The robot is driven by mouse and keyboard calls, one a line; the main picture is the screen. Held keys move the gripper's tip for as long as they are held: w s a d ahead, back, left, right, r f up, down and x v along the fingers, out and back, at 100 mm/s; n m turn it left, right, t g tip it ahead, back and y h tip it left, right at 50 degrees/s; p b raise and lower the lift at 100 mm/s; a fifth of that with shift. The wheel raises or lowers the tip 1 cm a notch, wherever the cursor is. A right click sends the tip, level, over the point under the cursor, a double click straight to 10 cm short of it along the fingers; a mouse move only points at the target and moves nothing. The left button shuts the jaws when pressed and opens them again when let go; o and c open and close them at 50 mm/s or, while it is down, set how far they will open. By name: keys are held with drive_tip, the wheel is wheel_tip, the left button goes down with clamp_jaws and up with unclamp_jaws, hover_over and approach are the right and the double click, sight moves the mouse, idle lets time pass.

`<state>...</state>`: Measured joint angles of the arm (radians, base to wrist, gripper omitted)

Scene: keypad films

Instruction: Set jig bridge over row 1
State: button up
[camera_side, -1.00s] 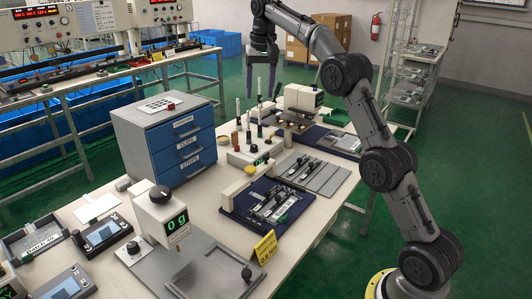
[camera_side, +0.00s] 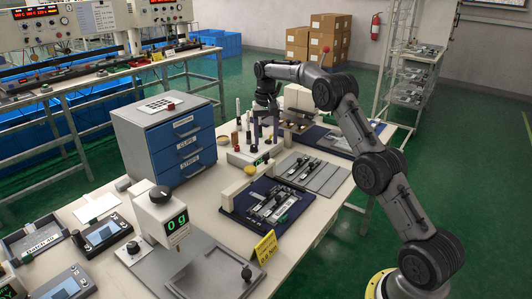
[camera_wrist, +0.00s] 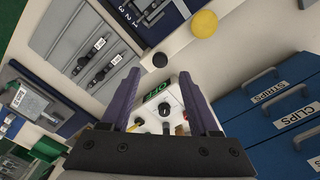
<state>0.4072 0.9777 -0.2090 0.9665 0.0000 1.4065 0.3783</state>
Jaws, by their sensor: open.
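My gripper (camera_side: 265,130) is open and empty, pointing down above the far middle of the bench. Its two purple-grey fingers also show in the wrist view (camera_wrist: 158,82). A navy work mat (camera_side: 240,205) with a metal jig (camera_side: 272,207) lies nearer the front; its edge, marked 1, 2, 3, shows at the top of the wrist view (camera_wrist: 128,12). Two dark labelled bars lie on a grey plate (camera_side: 325,178), at left in the wrist view (camera_wrist: 45,38). I cannot tell which piece is the jig bridge. My gripper touches none of these.
A white unit with a green display (camera_wrist: 160,97) and upright tools is under my gripper. A blue drawer cabinet (camera_side: 180,150) stands to the left. A yellow sign (camera_side: 264,247) stands at the bench edge.

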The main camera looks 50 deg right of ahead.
sight(266, 156)
wheel_tip(266, 156, down, 6)
drive_tip(key=shift+r, duration=0.1)
idle(0.4)
clamp_jaws()
idle(1.2)
